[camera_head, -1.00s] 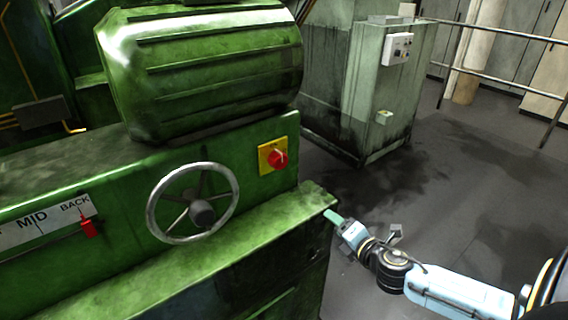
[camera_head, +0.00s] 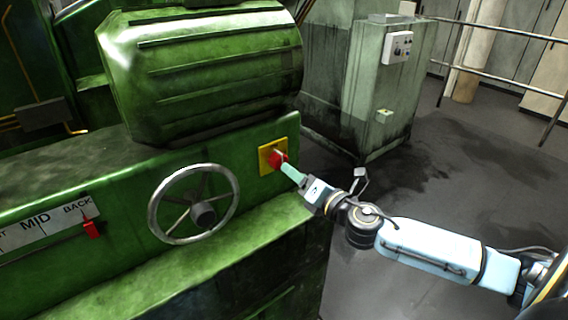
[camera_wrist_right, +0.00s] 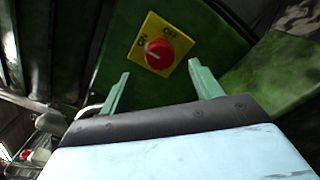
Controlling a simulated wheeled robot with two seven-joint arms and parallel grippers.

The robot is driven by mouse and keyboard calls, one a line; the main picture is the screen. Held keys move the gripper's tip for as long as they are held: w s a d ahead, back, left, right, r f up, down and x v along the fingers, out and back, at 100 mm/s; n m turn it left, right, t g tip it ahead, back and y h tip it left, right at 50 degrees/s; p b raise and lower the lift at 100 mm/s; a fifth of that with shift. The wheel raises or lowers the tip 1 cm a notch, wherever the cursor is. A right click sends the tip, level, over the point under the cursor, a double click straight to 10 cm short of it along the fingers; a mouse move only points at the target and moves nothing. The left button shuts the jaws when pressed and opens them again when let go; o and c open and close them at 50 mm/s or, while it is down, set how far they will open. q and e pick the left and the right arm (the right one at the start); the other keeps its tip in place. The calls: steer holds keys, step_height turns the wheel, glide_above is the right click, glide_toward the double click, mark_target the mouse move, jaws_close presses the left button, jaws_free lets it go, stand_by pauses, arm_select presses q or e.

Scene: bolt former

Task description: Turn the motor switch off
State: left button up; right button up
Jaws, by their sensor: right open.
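The motor switch is a red round knob (camera_head: 276,157) on a yellow plate (camera_head: 264,158), set in the green machine's front face. In the right wrist view the knob (camera_wrist_right: 159,54) sits between and beyond my fingertips, and the plate (camera_wrist_right: 172,36) reads ON at its left and OFF at its upper right. The white mark on the knob points toward the ON side. My right gripper (camera_head: 288,170) is open in front of the knob; the wrist view shows its two green fingers (camera_wrist_right: 158,80) apart with nothing between them. My left gripper is not in view.
A spoked handwheel (camera_head: 203,213) is left of the switch. A red lever (camera_head: 92,229) sits by the MID/BACK scale. A green ledge (camera_head: 190,265) runs below. A grey-green cabinet (camera_head: 385,85) stands behind; the floor at right is clear.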

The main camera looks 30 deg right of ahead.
mark_target(278, 160)
steer(key=w, duration=0.6)
steer(key=shift+w+a, duration=0.15)
steer(key=shift+a, duration=0.1)
steer(key=c, duration=1)
steer(key=shift+m, duration=0.5)
steer(key=m+p, duration=0.7)
steer(key=m, duration=0.9)
steer(key=shift+m, duration=0.4)
steer(key=shift+m+p, duration=0.3)
